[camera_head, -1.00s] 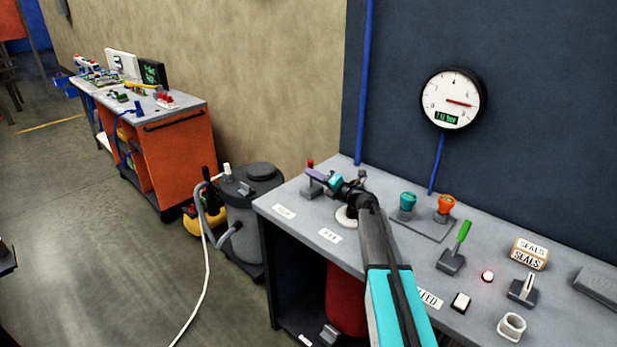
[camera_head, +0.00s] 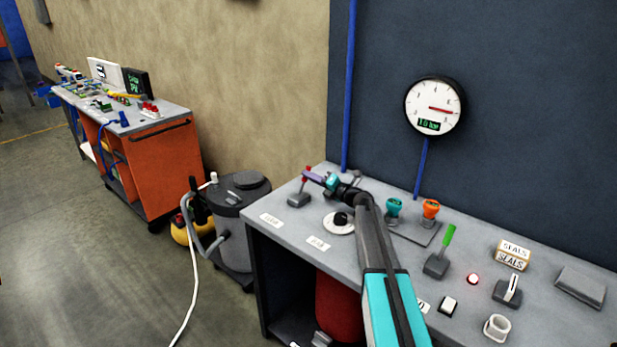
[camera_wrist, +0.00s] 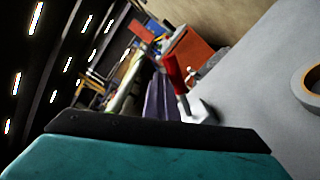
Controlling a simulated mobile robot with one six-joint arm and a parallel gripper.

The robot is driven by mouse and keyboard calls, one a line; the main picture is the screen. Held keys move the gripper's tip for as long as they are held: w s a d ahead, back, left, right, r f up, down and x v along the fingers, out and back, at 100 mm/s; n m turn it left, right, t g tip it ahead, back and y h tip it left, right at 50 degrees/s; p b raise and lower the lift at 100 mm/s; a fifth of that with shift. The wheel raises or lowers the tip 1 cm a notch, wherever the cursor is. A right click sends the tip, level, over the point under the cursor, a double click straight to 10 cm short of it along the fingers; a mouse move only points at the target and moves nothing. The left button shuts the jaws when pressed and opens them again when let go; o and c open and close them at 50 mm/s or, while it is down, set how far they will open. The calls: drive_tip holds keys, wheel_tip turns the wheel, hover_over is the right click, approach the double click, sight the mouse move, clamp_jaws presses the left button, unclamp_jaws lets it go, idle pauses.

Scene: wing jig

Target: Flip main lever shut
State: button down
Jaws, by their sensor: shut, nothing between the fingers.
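A red-handled lever (camera_head: 306,173) on a grey base (camera_head: 299,200) stands at the left end of the bench. Its handle leans a little right of upright. My gripper (camera_head: 313,177), with purple fingers, is shut and empty, its tips right beside the red handle. In the wrist view the purple fingers (camera_wrist: 160,98) point away from the camera, and the red handle (camera_wrist: 175,72) rises just right of them. Whether they touch is not clear. A green-handled lever (camera_head: 447,236) and a white-handled lever (camera_head: 512,288) stand farther right. No label readably says which is the main lever.
The grey bench (camera_head: 350,250) carries a black knob on a white disc (camera_head: 340,222), teal (camera_head: 393,207) and orange (camera_head: 431,208) knobs, and a seals box (camera_head: 513,254). A gauge (camera_head: 435,106) hangs on the wall. A grey canister (camera_head: 237,225) stands left of the bench.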

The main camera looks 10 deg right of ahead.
drive_tip(key=shift+w+d, duration=0.1)
drive_tip(key=shift+d, duration=0.25)
